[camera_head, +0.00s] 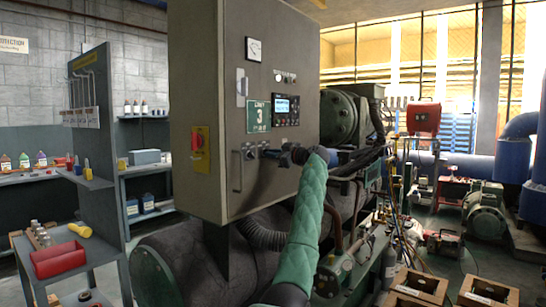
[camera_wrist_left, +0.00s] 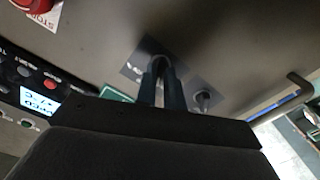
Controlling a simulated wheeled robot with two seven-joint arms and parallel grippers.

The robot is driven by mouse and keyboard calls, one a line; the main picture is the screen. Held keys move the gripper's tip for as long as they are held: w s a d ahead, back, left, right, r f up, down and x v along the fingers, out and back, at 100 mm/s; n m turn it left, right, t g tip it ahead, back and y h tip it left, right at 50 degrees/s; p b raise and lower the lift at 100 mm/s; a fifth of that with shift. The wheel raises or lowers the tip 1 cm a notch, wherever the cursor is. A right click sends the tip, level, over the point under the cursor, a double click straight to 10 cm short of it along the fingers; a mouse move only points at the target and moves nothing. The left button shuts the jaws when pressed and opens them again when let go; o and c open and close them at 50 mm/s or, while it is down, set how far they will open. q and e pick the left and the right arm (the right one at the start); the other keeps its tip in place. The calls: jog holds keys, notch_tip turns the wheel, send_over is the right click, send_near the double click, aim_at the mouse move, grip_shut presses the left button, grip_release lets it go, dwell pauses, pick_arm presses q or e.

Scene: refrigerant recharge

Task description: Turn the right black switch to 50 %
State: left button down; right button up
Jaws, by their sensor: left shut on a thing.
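The grey control cabinet (camera_head: 215,60) carries two black switches low on its front. The left black switch (camera_head: 249,152) is uncovered in the head view and also shows in the left wrist view (camera_wrist_left: 203,98). The right black switch is mostly hidden behind my fingers; its plate (camera_wrist_left: 133,70) shows in the wrist view. My left gripper (camera_head: 268,153) reaches the panel from the right, and its two fingers (camera_wrist_left: 161,82) are shut on the right black switch. The switch's pointer and scale cannot be read. My right gripper is not in view.
A lit display (camera_head: 284,105) sits above the switches, and a bar handle (camera_head: 238,172) stands out at their left. A red stop button (camera_wrist_left: 35,4) is near in the wrist view. A red and yellow main switch (camera_head: 198,141) is on the cabinet's side.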

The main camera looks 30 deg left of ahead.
pick_arm(q)
jog(key=n+b, duration=0.2)
jog(key=shift+f+n+b, duration=0.2)
jog(key=shift+n+b, duration=0.1)
jog(key=shift+n, duration=0.1)
jog(key=c, duration=1.6)
grip_release()
jog(key=shift+r, duration=0.1)
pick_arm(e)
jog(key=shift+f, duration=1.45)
